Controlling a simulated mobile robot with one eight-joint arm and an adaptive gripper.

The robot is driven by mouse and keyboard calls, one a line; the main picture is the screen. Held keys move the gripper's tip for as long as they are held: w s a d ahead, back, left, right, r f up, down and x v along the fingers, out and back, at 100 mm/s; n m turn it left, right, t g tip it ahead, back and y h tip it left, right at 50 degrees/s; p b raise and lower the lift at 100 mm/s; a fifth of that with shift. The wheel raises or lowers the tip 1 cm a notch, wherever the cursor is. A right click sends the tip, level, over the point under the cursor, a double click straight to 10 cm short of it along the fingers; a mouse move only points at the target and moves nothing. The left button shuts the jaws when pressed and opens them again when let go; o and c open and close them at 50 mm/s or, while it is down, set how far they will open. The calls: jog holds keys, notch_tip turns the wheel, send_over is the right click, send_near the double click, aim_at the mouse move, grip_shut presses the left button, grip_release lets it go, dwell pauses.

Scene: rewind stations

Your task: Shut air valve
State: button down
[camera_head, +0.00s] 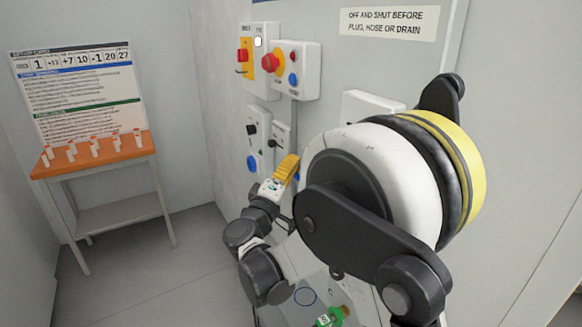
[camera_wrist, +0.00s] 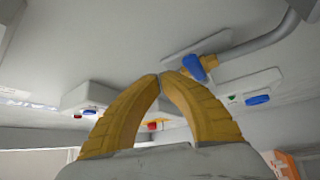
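A blue valve lever (camera_wrist: 195,67) on a brass fitting joins a grey pipe (camera_wrist: 262,45) in the wrist view. It lies just beyond and right of my fingertips, and a gap seems to separate them. My gripper (camera_wrist: 163,75) has curved yellow fingers whose tips come together, with nothing seen between them. In the head view my gripper (camera_head: 290,165) is close to the wall panel. A small bit of blue (camera_head: 297,177) shows just beside it; my arm hides most of that area.
Wall boxes carry a red button (camera_head: 270,62), a blue button (camera_head: 292,79) and black knobs. A blue knob (camera_head: 252,162) sits lower left. An orange-topped table (camera_head: 95,155) with small bottles stands left. A green fitting (camera_head: 330,318) is below my arm. Floor at left is clear.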

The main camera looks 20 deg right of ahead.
jog(key=s+a+f+p, duration=0.1)
jog(key=a+f, duration=0.3)
jog(key=a, duration=0.4)
jog(key=shift+s+f+p, duration=0.35)
jog(key=shift+s+p, duration=0.05)
jog(key=shift+s, duration=0.15)
